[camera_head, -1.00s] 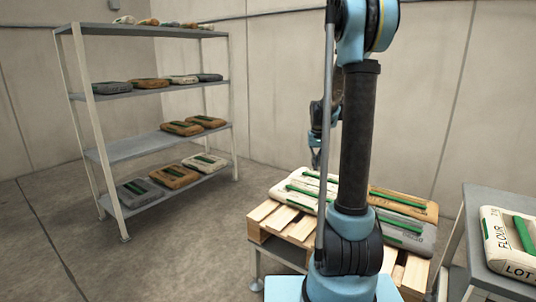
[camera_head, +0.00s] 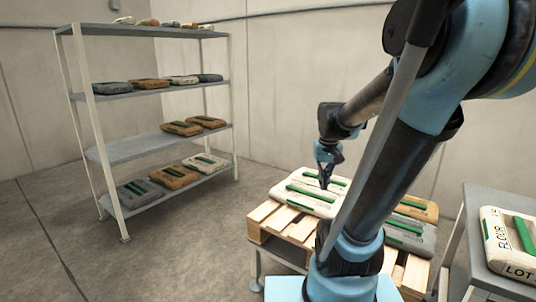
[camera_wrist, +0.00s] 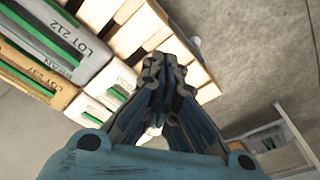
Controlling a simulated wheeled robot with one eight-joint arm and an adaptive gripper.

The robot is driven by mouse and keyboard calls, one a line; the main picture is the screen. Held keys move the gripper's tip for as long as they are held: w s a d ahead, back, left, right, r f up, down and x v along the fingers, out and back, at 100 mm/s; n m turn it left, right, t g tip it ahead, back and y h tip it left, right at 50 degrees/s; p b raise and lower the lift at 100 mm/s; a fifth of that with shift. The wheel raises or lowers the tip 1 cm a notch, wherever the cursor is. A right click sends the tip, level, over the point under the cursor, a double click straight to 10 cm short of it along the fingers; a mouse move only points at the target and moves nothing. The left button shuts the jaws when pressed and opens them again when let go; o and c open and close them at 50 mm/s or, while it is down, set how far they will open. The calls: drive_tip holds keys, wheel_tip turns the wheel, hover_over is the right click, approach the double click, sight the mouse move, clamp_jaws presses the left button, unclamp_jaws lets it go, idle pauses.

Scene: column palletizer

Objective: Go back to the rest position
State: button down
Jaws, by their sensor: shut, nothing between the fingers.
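My gripper (camera_head: 324,181) is shut and empty. In the head view it hangs fingers down, over or just in front of a white sack with green bands (camera_head: 309,191) on the wooden pallet (camera_head: 268,224); whether it touches is hard to tell. In the wrist view my fingers (camera_wrist: 157,125) point away from the camera, with the pallet slats (camera_wrist: 140,30) and sacks beyond and to the left. A grey sack (camera_head: 408,233) and a brown sack (camera_head: 415,206) also lie on the pallet, partly hidden by my arm.
A side table (camera_head: 466,192) at the right bears a white flour sack (camera_head: 510,243). A shelf rack (camera_head: 127,152) with several sacks stands at the left. The floor between rack and pallet (camera_head: 195,245) is clear.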

drive_tip(key=s+f, duration=0.7)
drive_tip(key=s, duration=0.6)
drive_tip(key=shift+s+a+t, duration=0.2)
drive_tip(key=shift+a+t, duration=0.05)
drive_tip(key=shift+t, duration=0.05)
drive_tip(key=shift+s, duration=0.1)
